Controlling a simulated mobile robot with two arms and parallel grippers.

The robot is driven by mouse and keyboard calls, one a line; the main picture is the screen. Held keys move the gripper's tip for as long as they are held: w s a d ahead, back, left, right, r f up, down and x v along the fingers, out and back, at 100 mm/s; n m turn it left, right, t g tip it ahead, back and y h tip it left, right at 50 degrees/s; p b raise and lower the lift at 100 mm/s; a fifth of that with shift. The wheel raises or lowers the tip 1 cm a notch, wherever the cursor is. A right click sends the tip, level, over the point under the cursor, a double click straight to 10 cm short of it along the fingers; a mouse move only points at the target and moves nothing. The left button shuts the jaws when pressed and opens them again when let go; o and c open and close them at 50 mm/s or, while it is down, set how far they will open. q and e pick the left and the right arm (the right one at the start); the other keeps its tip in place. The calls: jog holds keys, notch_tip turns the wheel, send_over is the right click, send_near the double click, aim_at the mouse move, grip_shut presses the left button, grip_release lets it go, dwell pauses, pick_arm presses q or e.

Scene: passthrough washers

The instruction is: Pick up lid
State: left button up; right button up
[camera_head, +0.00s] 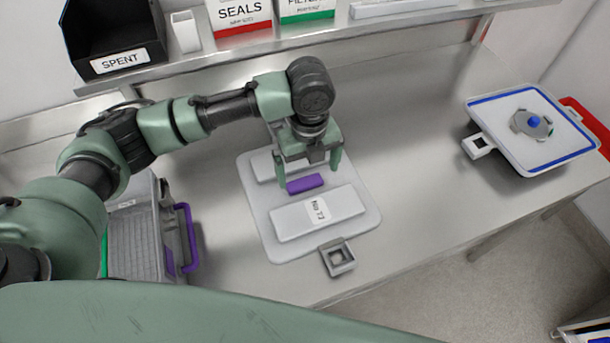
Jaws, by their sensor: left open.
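A light grey lid (268,222) with rounded corners lies flat on the steel bench. It has a purple handle (305,183) at its middle, a raised pale panel (345,201) with a printed label, and a square grey socket (337,258) at its near edge. My left gripper (310,173) points down over the far part of the lid, open, with its fingers near the two ends of the purple handle. I cannot tell whether they touch it. The gripper hides part of the lid's far side. My right gripper is not in view.
A grey container (135,235) with a purple side handle stands left of the lid. A white tray-like piece (510,141) with blue trim and a blue knob sits at the right, beside something red. A shelf above holds a black SPENT bin (115,38) and boxes. Bench between is clear.

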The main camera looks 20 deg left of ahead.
aim_at(307, 187)
pick_arm(q)
jog(key=shift+s+f, duration=0.15)
jog(key=shift+f, duration=0.3)
notch_tip(307, 187, down, 4)
jog(key=shift+a+f+p, duration=0.1)
jog(key=shift+f+p, duration=0.15)
jog(key=shift+p, duration=0.75)
jog(key=shift+f, duration=0.15)
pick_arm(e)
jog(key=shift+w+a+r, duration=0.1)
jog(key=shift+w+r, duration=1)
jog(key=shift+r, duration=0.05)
pick_arm(q)
jog(key=c, duration=2)
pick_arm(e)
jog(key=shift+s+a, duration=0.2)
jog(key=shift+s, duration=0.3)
pick_arm(q)
jog(key=shift+r, duration=0.2)
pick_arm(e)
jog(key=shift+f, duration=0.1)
